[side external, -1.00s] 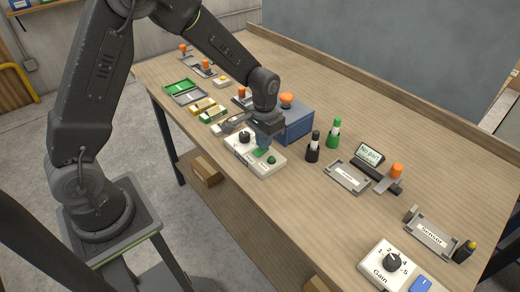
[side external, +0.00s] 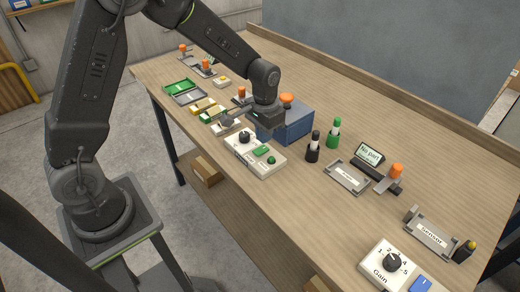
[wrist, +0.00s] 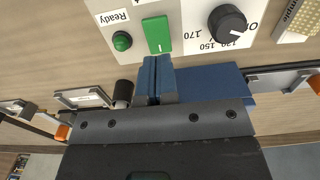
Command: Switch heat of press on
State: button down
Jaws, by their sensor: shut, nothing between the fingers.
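The white control box (side external: 240,158) sits on the bench and carries a black dial, a green rocker switch and a green lamp. The rocker switch (side external: 261,150) is bright green and uncovered; it also shows in the wrist view (wrist: 157,35). The dial (wrist: 227,22) has 130, 150 and 170 printed around it. The lamp (wrist: 122,41) is by the label "Ready". My gripper (wrist: 156,62) has its blue fingers shut and empty, their tips just beside the rocker switch in the picture. In the side view it hovers behind the box, apart from the switch.
A blue box with an orange knob (side external: 286,99) stands right behind my gripper. A Gain box (side external: 382,268) is at the front right. The bench in front of the bottles is clear.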

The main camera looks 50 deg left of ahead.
jog(key=shift+r, duration=2.1)
jog(key=s+r+t, duration=0.2)
jog(key=s+r, duration=0.5)
jog(key=s, duration=0.3)
jog(key=s+d+r+t, duration=0.1)
jog(key=s+r+t, duration=0.2)
jog(key=s+r, duration=0.4)
jog(key=s, duration=0.4)
jog(key=shift+d+r+t, duration=0.2)
jog(key=shift+t, duration=0.1)
jog(key=g, duration=0.6)
send_over(264, 148)
notch_tip(264, 148, down, 7)
